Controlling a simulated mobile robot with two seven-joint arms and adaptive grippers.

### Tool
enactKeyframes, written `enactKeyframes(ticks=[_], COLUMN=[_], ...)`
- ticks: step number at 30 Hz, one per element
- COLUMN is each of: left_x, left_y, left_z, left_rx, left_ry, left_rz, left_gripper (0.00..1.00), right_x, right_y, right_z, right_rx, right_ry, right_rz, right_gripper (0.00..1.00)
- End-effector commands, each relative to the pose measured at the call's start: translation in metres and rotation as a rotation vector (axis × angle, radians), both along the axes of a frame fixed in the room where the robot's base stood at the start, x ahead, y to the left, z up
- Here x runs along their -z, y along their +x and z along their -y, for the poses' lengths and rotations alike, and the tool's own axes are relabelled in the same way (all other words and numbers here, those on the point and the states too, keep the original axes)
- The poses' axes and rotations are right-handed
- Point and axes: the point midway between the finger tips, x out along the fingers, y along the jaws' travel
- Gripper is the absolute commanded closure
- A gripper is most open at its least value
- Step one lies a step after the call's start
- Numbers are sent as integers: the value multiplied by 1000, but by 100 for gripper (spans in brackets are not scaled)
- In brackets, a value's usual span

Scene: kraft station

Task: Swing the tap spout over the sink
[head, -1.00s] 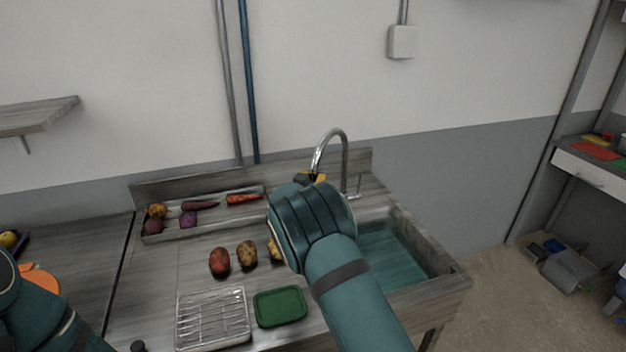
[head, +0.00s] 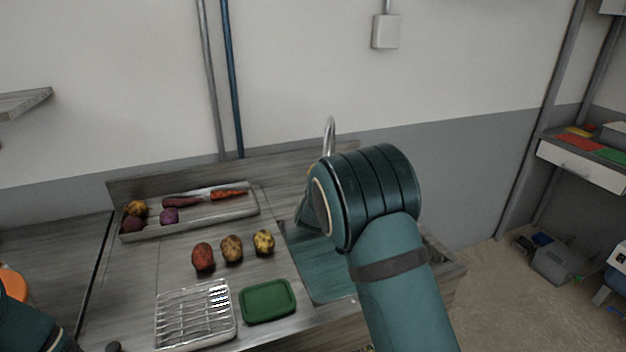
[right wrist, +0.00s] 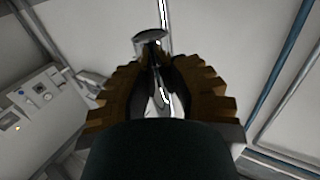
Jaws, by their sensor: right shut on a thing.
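The tap spout (head: 329,136) is a slim bright metal curve at the back of the sink, seen nearly edge-on in the head view. Its lower part is hidden by my right arm. The sink (head: 328,277) is a teal-looking basin, partly covered by the same arm. In the right wrist view my right gripper (right wrist: 157,72) has its brown, ribbed fingers closed around shiny metal, the spout (right wrist: 160,100). In the head view the right fingertips are mostly hidden behind the wrist. Only part of my left arm shows at the lower left; its gripper is out of view.
A tray (head: 247,211) of vegetables stands at the back left of the counter. Several potatoes (head: 232,249) lie in front of it. A wire rack (head: 195,315) and a green lid-like container (head: 267,301) sit left of the sink. A shelf unit (head: 580,168) stands far right.

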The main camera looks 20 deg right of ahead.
Motion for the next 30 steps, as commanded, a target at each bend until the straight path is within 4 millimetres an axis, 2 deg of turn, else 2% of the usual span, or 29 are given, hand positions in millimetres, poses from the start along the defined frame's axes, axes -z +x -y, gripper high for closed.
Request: enactKeyframes(ticks=[1,5,13,18,30], left_x=[11,24,46,56,65], left_y=[-2,-7,-14,-12,-10], left_z=[0,1,2,2,2], left_rx=[3,11,24,23,22], left_ry=[-1,-4,-7,-6,-5], left_rz=[-4,-15,-31,-26,-20], left_gripper=[53,53,53,53,53], right_x=[4,5,5,4,2], right_y=[-5,-11,-19,-21,-21], right_z=[12,26,59,78,96], right_rx=[-26,-108,-102,-101,-101], right_ry=[4,4,2,2,3], right_rz=[0,0,-1,-1,-3], right_gripper=[100,100,100,100,100])
